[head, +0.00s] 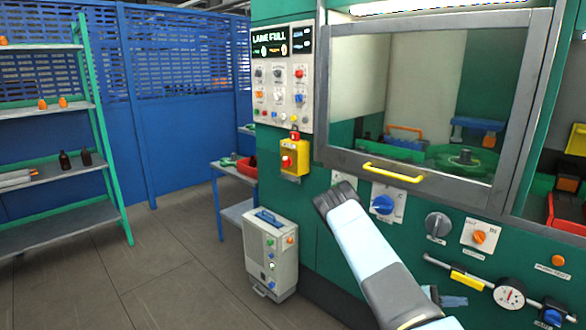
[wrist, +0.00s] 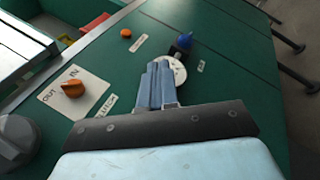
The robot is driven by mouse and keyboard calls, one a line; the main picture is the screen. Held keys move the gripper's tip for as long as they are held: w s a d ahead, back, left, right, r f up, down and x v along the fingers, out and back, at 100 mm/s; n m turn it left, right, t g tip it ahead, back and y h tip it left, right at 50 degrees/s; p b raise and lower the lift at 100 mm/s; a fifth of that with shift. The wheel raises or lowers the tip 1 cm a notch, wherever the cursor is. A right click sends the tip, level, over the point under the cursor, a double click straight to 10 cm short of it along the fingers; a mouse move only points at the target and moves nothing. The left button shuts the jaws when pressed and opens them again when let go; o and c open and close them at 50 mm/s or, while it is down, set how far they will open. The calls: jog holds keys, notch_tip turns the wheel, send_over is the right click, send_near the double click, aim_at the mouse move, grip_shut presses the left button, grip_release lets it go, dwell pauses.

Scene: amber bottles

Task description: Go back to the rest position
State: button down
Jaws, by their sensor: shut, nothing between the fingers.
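My gripper (head: 462,301) shows low at the right of the head view, beside the green machine's front panel. In the wrist view my gripper (wrist: 159,68) has its two blue-grey fingers together, with nothing between them. The fingertips point toward the panel and partly cover a round white gauge (wrist: 178,72); I cannot tell whether they touch it. The gauge also shows in the head view (head: 509,294). My pale arm is bent in front of the machine, its grey joint high near the yellow handle.
The machine has a window with a yellow handle (head: 393,172), a blue knob (head: 383,204) and an orange knob (head: 480,237). A grey box (head: 271,254) stands on the floor. Dark bottles (head: 65,160) stand on a shelf at left. Floor at left is clear.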

jog(key=s+a+r+m+t+y, duration=0.25)
jog(key=a+r+y, duration=0.45)
jog(key=r, duration=0.6)
jog(key=s+a+r+m+t+y, duration=0.15)
jog(key=s+a+r+y, duration=0.25)
jog(key=a+r+y, duration=0.65)
jog(key=s+a+r+n+t+y, duration=0.1)
jog(key=s+a+r+t, duration=0.4)
jog(key=s+r, duration=0.3)
jog(key=s+a+r+n+t+y, duration=0.1)
jog(key=s+a+r+t, duration=0.4)
jog(key=s+r, duration=0.3)
notch_tip(320, 180, up, 4)
jog(key=shift+a+f, duration=0.2)
jog(key=shift+a, duration=0.4)
